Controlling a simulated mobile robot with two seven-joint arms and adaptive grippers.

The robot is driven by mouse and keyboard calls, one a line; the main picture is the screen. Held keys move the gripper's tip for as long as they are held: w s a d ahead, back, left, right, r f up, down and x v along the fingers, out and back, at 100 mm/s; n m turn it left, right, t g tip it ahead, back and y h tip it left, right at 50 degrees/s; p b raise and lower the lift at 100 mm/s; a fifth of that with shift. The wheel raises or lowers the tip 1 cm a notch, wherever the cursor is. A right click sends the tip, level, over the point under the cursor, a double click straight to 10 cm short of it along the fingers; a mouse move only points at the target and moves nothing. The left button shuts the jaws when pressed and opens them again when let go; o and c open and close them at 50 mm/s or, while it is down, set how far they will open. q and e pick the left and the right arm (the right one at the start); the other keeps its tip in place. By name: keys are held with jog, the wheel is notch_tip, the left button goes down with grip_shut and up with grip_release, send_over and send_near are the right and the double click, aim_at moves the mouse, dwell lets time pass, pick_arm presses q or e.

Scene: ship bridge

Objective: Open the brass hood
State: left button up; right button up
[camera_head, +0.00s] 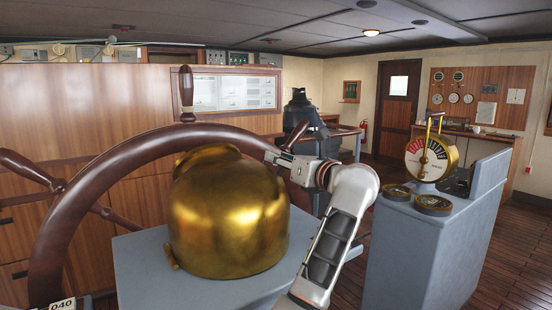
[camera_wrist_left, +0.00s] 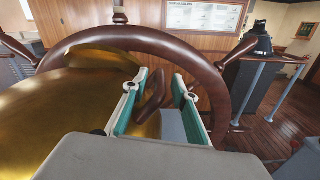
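The brass hood (camera_head: 228,215) is a rounded golden dome on a grey pedestal (camera_head: 135,265), in front of the ship's wheel. It looks closed down on the pedestal. In the left wrist view the hood (camera_wrist_left: 60,110) fills the left side. My left gripper (camera_head: 278,157) is at the hood's upper right side, close to the wheel rim. In the wrist view its two green-padded fingers (camera_wrist_left: 160,105) stand apart. A dark brown wooden piece (camera_wrist_left: 151,95) shows between or behind them; I cannot tell whether they touch it. My right gripper is not in view.
The wooden ship's wheel (camera_head: 70,215) arches behind the hood, with handles sticking out. A grey console (camera_head: 430,245) on the right carries a brass telegraph dial (camera_head: 430,158) and two round brass-rimmed pieces (camera_head: 432,204). Wooden floor lies open at the far right.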

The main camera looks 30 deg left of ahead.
pick_arm(q)
jog(key=shift+r, duration=0.1)
grip_shut()
jog(key=shift+s, duration=0.1)
